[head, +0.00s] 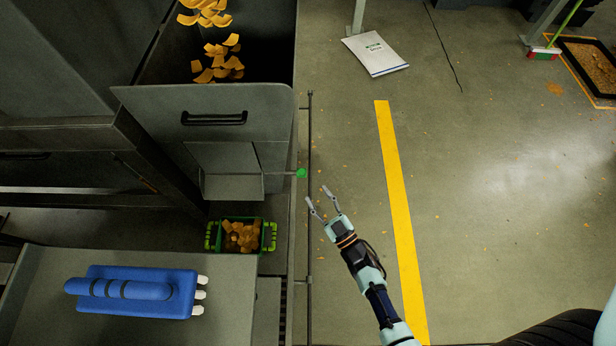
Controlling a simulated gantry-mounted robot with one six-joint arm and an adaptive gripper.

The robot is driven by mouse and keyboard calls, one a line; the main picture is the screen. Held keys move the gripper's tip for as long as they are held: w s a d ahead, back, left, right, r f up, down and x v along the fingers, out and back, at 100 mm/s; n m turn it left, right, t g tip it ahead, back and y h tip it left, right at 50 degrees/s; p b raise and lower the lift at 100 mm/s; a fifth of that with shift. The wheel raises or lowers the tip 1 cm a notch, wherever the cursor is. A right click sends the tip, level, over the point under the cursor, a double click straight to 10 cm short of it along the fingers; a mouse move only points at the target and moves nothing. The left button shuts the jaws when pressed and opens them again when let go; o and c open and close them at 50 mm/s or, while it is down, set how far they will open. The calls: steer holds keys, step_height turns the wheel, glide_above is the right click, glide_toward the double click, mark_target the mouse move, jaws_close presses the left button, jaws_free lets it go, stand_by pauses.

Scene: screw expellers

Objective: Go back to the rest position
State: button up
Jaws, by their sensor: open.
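My gripper (321,203) is open and empty in the head view. Its two fingers are spread and point up and to the left. It is just right of a thin dark rail (309,240) and below a green knob (301,173) at the end of a thin rod. The fingertips look apart from the knob, though the height between them is hard to tell. My arm reaches in from the lower right.
A grey machine (265,103) with orange pieces (218,62) stands at upper left. A green bin (270,237) of similar pieces sits below its chute (233,187). A blue object (135,291) lies on a grey surface. Open floor with a yellow line (395,190) lies right; a white bag (376,54) is beyond.

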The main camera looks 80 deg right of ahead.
steer(key=v, duration=0.3)
